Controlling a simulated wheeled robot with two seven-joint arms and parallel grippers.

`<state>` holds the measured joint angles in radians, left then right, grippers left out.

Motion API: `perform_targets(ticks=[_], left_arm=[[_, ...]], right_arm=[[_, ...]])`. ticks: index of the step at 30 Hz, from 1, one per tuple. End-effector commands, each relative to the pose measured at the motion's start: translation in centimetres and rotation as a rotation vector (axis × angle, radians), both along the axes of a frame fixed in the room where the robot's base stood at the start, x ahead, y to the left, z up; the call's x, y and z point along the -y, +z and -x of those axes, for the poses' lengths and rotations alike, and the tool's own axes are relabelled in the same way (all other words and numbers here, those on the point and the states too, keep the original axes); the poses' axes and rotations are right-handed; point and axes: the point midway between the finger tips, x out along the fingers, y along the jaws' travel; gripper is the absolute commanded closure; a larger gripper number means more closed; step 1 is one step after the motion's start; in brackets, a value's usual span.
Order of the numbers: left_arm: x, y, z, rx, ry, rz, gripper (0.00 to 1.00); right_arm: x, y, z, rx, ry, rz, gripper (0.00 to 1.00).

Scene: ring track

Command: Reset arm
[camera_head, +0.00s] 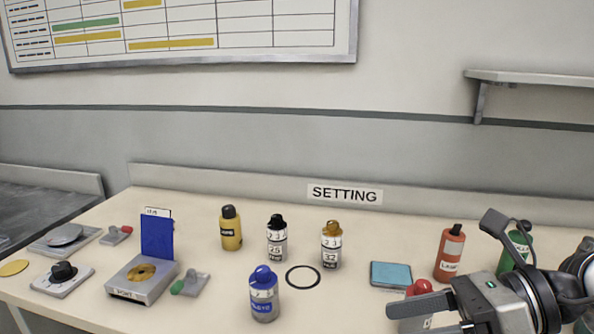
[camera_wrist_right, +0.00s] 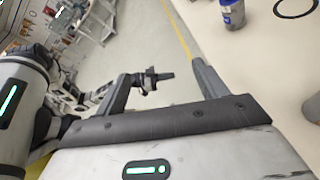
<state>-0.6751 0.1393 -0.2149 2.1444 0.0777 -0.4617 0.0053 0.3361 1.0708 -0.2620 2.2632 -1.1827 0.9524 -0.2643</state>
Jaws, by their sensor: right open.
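My right gripper (camera_head: 438,264) is at the lower right of the head view, its two dark fingers wide apart with nothing held. In the right wrist view its fingers (camera_wrist_right: 160,78) frame the table's edge and the floor. A thin black ring (camera_head: 303,277) lies flat on the table, with part of it in the wrist view (camera_wrist_right: 296,6). A blue-capped bottle (camera_head: 264,296) stands in front of it. A dark gripper (camera_wrist_right: 150,82), apparently my left one, hangs beyond the table edge; its jaws are unclear.
Several bottles stand on the table (camera_head: 350,305), including a yellow one (camera_head: 231,230) and a red one (camera_head: 449,255). A red-capped item is partly hidden behind my right finger. A teal pad (camera_head: 391,275) lies right of centre. A grey device (camera_head: 143,282) and switches stand left.

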Motion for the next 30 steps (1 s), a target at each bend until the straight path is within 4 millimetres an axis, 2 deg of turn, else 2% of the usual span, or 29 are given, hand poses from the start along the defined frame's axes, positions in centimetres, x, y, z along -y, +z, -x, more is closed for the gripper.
perform_targets(ticks=[1,3,5,6,8,11,14,17,18,21,24,26,27,30], left_arm=[[0.0,0.0,0.0,-0.001,0.0,0.0,1.0],[0.0,-0.1,0.1,-0.002,0.0,0.0,1.0],[0.0,-0.1,0.2,-0.004,0.0,0.0,1.0],[0.0,-0.1,0.2,-0.005,0.0,0.0,1.0],[0.0,-0.2,0.3,-0.006,0.0,0.0,1.0],[0.0,-0.2,0.4,-0.008,0.0,0.0,1.0],[0.0,-0.2,0.4,-0.009,0.0,-0.001,1.0],[0.0,-0.2,0.4,-0.009,0.0,-0.001,1.0],[0.0,-0.2,0.4,-0.009,0.0,-0.001,1.0],[0.0,-0.2,0.4,-0.009,0.0,-0.001,1.0],[0.0,-0.2,0.4,-0.009,0.0,-0.001,1.0],[0.0,-0.2,0.4,-0.009,0.0,-0.001,1.0],[0.0,-0.2,0.4,-0.009,0.0,-0.001,1.0],[0.0,-0.2,0.4,-0.009,0.0,-0.001,1.0]], right_arm=[[-1.3,1.0,0.0,-0.035,-0.026,-0.133,0.28],[-2.5,3.0,-0.4,-0.102,-0.085,-0.343,0.28],[-2.8,4.8,-1.3,-0.182,-0.164,-0.552,0.28],[-2.5,5.9,-2.1,-0.247,-0.232,-0.698,0.28],[-1.3,6.8,-3.6,-0.353,-0.349,-0.908,0.28],[2.0,6.0,-6.2,-0.557,-0.582,-1.224,0.28],[5.9,2.1,-8.1,-0.786,-0.864,-1.49,0.28],[9.1,-4.4,-8.0,-1.034,-1.192,-1.693,0.28],[10.0,-7.3,-7.3,-1.131,-1.327,-1.749,0.28],[11.0,-13.6,-4.5,-1.343,-1.639,-1.824,0.28],[10.9,-17.8,-1.5,-1.494,-1.868,-1.833,0.28],[10.6,-19.6,0.2,-1.565,-1.982,-1.822,0.28],[10.4,-20.6,1.2,1.576,2.01,1.779,0.28],[9.8,-22.6,3.8,1.536,1.991,1.608,0.28]])
